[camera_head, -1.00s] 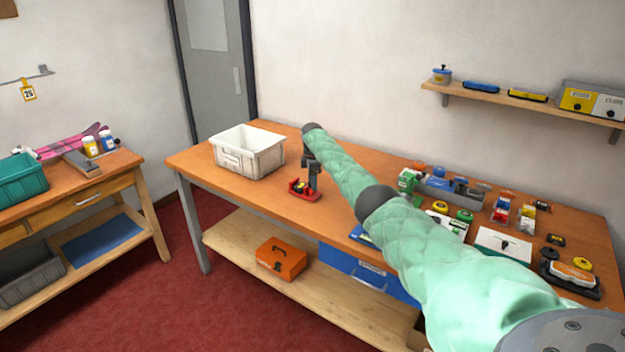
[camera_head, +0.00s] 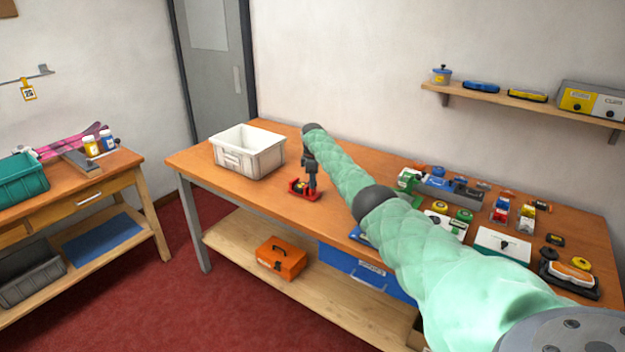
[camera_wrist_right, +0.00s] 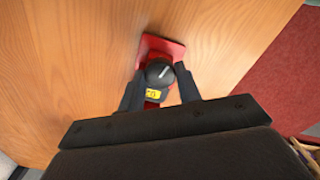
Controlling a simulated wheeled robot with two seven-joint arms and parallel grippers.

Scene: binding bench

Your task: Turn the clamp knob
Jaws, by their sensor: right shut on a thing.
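The clamp (camera_head: 298,188) is a small red device on the wooden bench, to the right of the white bin. In the right wrist view its red base (camera_wrist_right: 160,47) lies flat on the wood. Its round black knob (camera_wrist_right: 159,73) carries a white line that slants up to the right, and a yellow label (camera_wrist_right: 153,94) shows just below it. My right gripper (camera_head: 308,184) points down onto the clamp. In the right wrist view the fingers (camera_wrist_right: 159,76) are shut on the knob, one on each side. My left gripper is in neither view.
The white bin (camera_head: 264,167) stands just left of the clamp. Several small tools and a white board (camera_head: 487,238) crowd the bench's right part. An orange toolbox (camera_head: 281,258) sits on the lower shelf. Bare bench (camera_head: 200,158) lies left of the bin.

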